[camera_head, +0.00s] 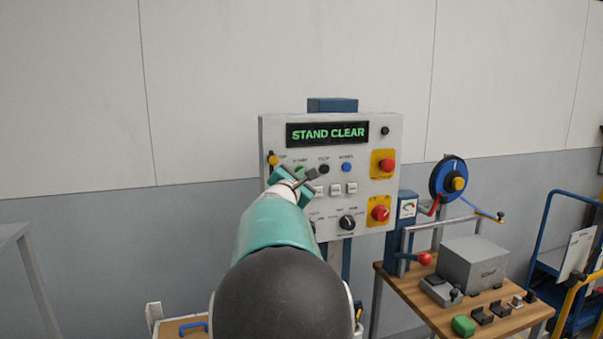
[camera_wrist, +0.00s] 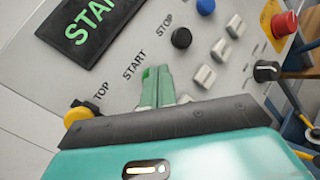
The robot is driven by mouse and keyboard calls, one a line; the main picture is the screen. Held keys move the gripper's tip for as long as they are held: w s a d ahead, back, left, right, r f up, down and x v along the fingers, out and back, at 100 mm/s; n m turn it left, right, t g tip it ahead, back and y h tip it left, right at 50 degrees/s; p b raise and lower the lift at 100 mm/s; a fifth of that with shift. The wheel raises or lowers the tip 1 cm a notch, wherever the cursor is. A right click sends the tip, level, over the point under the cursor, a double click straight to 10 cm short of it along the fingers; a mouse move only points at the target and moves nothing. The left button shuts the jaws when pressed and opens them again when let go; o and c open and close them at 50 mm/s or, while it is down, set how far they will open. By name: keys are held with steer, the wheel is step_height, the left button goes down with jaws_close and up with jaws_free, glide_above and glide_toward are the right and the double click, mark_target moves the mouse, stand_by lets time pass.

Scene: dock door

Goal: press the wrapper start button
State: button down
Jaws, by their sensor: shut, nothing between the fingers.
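The grey control panel (camera_head: 385,225) stands ahead, with a lit green display (camera_head: 328,133) reading STAND CLEAR. My gripper (camera_head: 306,179) is shut and empty, in front of the panel's left half. In the wrist view its green fingertips (camera_wrist: 157,72) lie just below the START label (camera_wrist: 134,65). A black button (camera_wrist: 181,38) under the STOP label sits to the right of the fingertips. A yellow button (camera_wrist: 76,115) is to their left.
A blue button (camera_head: 346,167), white keys (camera_head: 335,189), a black rotary knob (camera_head: 347,222) and two red mushroom buttons (camera_head: 387,165) are also on the panel. A wooden bench (camera_head: 400,291) with a grey box (camera_head: 474,263) stands to the right. Plain wall lies behind.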

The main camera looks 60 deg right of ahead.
steer(key=shift+a, duration=0.1)
steer(key=shift+s+a, duration=0.6)
steer(key=shift+s, duration=0.1)
